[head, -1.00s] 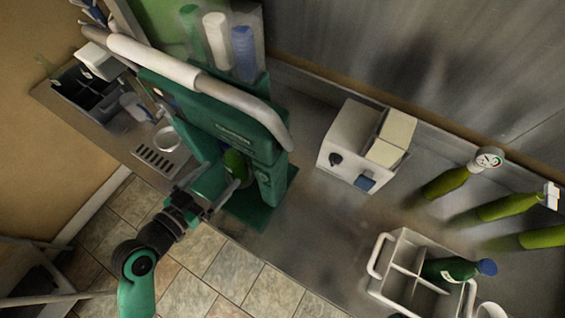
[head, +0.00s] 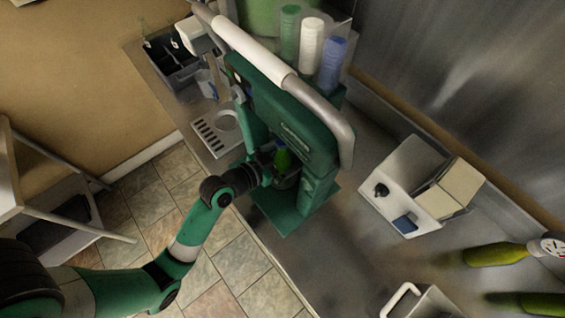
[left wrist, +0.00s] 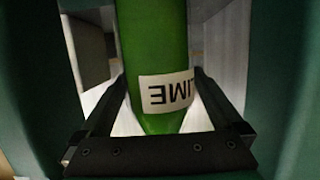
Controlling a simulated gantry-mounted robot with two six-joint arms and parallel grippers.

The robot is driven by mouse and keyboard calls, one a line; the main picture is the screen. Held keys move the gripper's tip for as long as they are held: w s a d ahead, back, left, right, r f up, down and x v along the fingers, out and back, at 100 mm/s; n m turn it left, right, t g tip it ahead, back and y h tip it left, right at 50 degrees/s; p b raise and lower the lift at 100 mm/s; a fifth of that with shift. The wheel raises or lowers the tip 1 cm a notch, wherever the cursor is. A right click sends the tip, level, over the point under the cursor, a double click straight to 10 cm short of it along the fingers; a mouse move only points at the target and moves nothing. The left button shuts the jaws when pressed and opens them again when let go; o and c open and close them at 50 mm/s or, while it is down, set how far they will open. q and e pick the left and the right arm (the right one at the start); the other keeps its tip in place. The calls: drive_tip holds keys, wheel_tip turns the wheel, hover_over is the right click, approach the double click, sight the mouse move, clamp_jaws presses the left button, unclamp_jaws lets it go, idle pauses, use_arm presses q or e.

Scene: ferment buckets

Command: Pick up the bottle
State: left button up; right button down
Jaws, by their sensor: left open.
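A green bottle (head: 282,158) stands inside the green machine (head: 300,125) in the head view. Its lower part is hidden by my gripper and the machine. In the left wrist view the green bottle (left wrist: 152,50) fills the middle, with a white label reading "LIME" upside down. My left gripper (head: 272,172) reaches into the machine's opening at the bottle. In the left wrist view my left gripper (left wrist: 160,82) is open, with one finger on each side of the bottle and visible gaps beside it. My right gripper is not in view.
The machine's frame and grey curved handle (head: 320,105) stand close around my gripper. A white box with a knob (head: 405,185) sits to the right on the steel counter. A white carrier (head: 425,302) shows at the bottom.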

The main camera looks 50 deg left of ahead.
use_arm(q)
clamp_jaws()
idle(0.5)
drive_tip(key=shift+r, duration=0.1)
